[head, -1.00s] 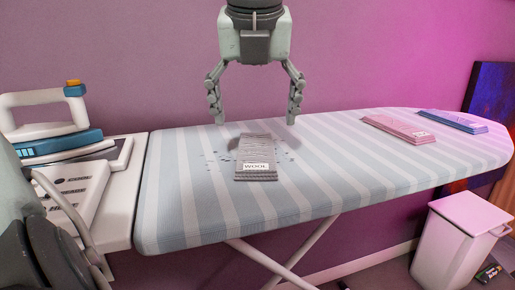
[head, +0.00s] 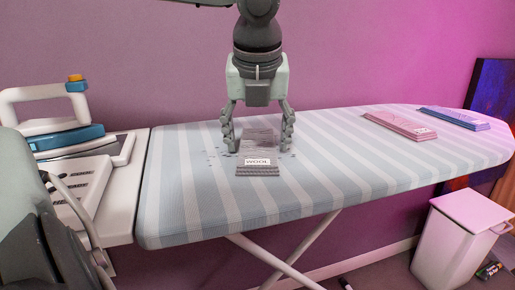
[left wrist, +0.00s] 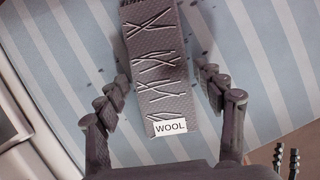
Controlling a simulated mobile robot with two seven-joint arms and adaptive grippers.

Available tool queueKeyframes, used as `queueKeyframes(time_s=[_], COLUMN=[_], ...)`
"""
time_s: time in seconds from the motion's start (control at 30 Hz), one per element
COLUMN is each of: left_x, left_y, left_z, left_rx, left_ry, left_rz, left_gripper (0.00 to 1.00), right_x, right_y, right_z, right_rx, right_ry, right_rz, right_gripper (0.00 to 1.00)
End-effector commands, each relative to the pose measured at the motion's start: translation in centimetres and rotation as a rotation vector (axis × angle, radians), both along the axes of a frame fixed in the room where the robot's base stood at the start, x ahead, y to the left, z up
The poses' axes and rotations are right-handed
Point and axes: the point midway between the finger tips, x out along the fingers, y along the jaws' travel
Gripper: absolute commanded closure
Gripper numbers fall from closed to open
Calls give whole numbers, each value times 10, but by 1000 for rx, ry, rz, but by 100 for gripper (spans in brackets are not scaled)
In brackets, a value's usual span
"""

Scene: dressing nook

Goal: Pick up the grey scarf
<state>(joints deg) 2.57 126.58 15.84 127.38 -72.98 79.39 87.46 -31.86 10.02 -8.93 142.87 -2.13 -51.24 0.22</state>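The grey scarf (head: 258,171) lies folded on the striped ironing board, with a white "WOOL" label at its near end. It also shows in the left wrist view (left wrist: 155,65), with light crossing line marks. My left gripper (head: 257,146) points down over the scarf's far part. Its fingers are open, one on each side of the scarf, with visible gaps to its edges in the left wrist view (left wrist: 160,95). The fingertips look close to board height. My right gripper (left wrist: 285,160) shows small at the lower right of the left wrist view, its fingers apart.
A pink folded cloth (head: 400,125) and a blue one (head: 454,118) lie on the board's right part. An iron (head: 62,125) stands on a white rest at the left. A white bin (head: 462,240) stands on the floor at the right. The board's middle is clear.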

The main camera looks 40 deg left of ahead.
Motion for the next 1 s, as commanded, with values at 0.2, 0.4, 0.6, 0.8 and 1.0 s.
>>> queueKeyframes(time_s=[0.2,0.4,0.6,0.8,1.0], left_x=[0,0,0,1,-20], left_y=[0,0,0,1,5], left_z=[0,0,5,28,55], left_rx=[0,1,1,2,-1], left_ry=[0,-1,-2,-5,-10], left_rz=[0,0,2,2,0], left_gripper=[63,70,70,70,70], right_x=[0,0,0,-2,-5], right_y=[0,0,0,-2,-6], right_z=[0,0,0,-2,-8], right_rx=[0,0,0,-6,-15], right_ry=[0,0,2,21,44], right_rz=[0,0,0,-4,-12], right_gripper=[60,60,60,60,60])
